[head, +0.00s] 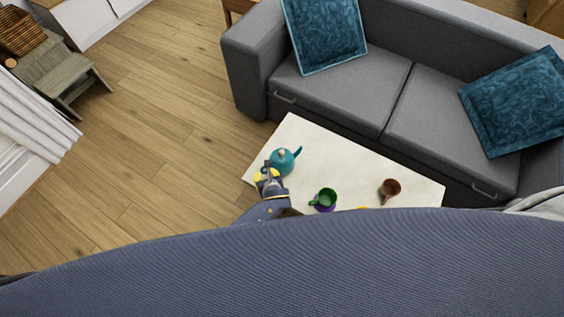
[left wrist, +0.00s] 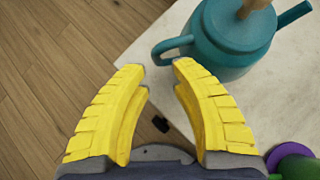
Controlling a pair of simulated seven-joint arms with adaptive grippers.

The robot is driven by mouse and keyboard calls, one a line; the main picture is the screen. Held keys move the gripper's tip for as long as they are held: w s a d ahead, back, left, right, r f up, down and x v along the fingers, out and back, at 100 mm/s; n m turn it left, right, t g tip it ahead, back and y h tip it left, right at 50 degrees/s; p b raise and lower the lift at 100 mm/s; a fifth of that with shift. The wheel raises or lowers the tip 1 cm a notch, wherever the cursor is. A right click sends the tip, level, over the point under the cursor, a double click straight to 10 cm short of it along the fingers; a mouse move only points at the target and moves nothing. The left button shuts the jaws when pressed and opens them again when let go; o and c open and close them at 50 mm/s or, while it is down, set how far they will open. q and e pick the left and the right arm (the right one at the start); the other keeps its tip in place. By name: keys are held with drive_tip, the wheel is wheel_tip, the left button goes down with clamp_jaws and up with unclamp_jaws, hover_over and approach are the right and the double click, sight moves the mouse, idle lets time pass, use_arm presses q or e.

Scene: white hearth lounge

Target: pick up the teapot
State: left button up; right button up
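The teal teapot (head: 284,162) stands upright near the left end of the white table (head: 300,131), its spout pointing to the upper right. In the left wrist view the teapot (left wrist: 232,42) fills the upper right, with its handle toward my gripper and a wooden knob on its lid. My left gripper (head: 268,172) is beside the teapot on its near side. Its yellow fingers (left wrist: 158,70) are spread apart with nothing between them; the tips are just short of the handle. My right gripper is not in view.
A green cup (head: 328,196) on a purple base and a brown cup (head: 391,187) stand to the right on the table. A grey sofa (head: 340,95) with blue cushions runs close behind the table. Open wooden floor (head: 160,130) lies to the left.

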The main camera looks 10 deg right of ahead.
sight(263, 172)
use_arm(q)
drive_tip(key=shift+x, duration=2.55)
drive_tip(key=shift+c, duration=0.2)
clamp_jaws()
drive_tip(key=shift+w, duration=0.1)
